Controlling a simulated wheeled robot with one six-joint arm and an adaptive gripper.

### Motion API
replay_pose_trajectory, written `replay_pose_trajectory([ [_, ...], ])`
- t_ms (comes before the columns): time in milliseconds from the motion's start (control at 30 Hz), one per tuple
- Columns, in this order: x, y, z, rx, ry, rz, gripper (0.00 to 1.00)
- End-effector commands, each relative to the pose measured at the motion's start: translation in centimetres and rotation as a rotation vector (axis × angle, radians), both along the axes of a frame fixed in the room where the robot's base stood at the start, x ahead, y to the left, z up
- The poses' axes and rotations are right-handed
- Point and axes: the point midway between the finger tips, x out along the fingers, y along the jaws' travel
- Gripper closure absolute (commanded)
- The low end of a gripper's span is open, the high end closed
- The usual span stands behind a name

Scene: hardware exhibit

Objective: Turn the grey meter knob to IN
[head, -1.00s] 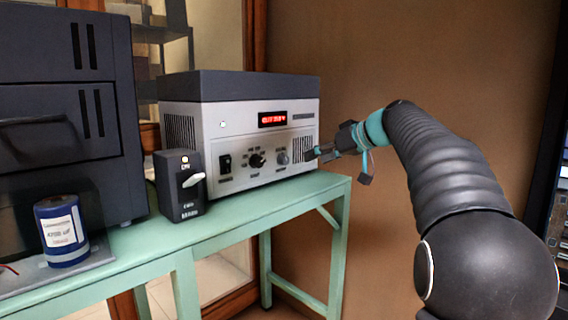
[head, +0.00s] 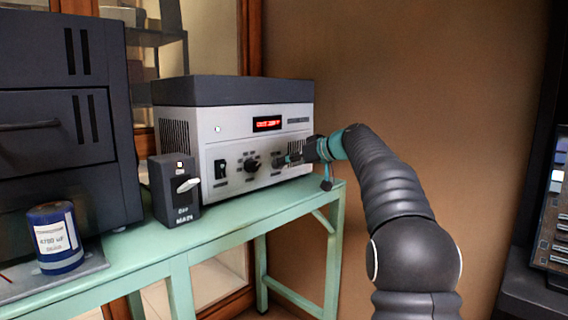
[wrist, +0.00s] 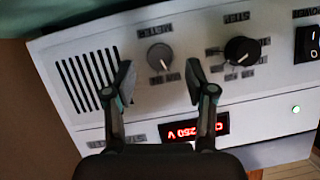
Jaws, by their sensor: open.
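The grey meter knob (wrist: 159,57) sits on the pale front panel of the power unit (head: 295,114), with small labels around it. In the wrist view it lies between and slightly beyond my two open fingertips, and I see no finger touching it. Its pointer is too small to read surely. In the head view my gripper (head: 288,159) is at the panel's right part and largely hides the knob. My gripper (wrist: 160,80) is open and empty, facing the panel. The red display (head: 267,123) is lit; it also shows in the wrist view (wrist: 208,127).
A black knob (wrist: 241,50) is beside the grey one, with a black rocker switch (head: 220,168) beyond. A dark switch box (head: 174,190), a blue capacitor (head: 54,238) and a dark cabinet (head: 60,110) stand on the green bench (head: 225,217). The brown wall is behind.

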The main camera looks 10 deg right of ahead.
Motion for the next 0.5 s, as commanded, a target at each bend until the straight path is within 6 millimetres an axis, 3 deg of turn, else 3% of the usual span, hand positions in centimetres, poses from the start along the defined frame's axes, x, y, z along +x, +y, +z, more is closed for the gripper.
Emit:
replay_pose_trajectory([
  [200,1.6,1.4,-0.8,-0.001,0.001,0.000,0.45],
  [500,2.0,1.7,-1.1,-0.001,0.001,0.000,0.45],
])
